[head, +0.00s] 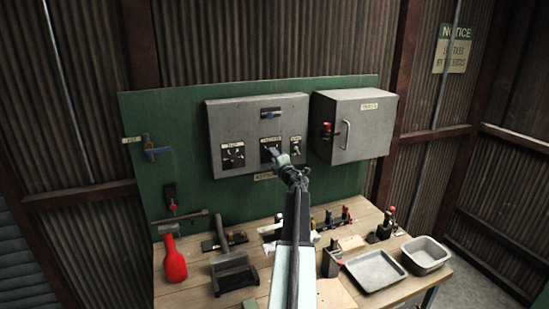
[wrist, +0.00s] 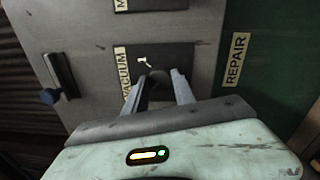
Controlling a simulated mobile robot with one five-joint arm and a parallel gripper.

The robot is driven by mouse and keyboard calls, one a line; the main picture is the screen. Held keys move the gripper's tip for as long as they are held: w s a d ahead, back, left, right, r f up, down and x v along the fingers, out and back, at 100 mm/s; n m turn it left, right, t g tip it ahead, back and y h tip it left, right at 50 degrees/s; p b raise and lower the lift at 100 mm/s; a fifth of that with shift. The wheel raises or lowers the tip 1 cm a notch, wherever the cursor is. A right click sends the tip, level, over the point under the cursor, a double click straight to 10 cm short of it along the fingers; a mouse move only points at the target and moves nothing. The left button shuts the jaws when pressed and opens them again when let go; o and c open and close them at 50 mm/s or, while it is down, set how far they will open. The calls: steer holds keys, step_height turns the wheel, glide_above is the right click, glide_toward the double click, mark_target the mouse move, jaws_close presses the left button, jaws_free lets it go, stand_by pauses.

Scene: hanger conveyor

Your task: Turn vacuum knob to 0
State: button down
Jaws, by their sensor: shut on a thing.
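The vacuum knob (wrist: 157,82) is dark and sits on a black plate (wrist: 165,57) beside a VACUUM label (wrist: 121,75) in the wrist view. My gripper (wrist: 160,76) is shut on it, one finger on either side. A small white mark shows on the plate just past the knob; I cannot read the number it points to. In the head view, my gripper (head: 279,161) reaches the middle plate (head: 271,146) of the grey control box (head: 225,120), and the knob is mostly hidden behind it.
A left dial (head: 232,155) and a right switch (head: 295,147) flank the middle plate. A grey cabinet (head: 354,125) stands to the right. The workbench below holds a red bottle (head: 174,262), tools and trays.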

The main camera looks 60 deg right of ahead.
stand_by(0.5)
steer(key=c, duration=1)
jaws_free()
steer(key=shift+c, duration=0.2)
steer(key=v, duration=0.7)
steer(key=shift+s+a, duration=0.25)
steer(key=shift+s, duration=0.05)
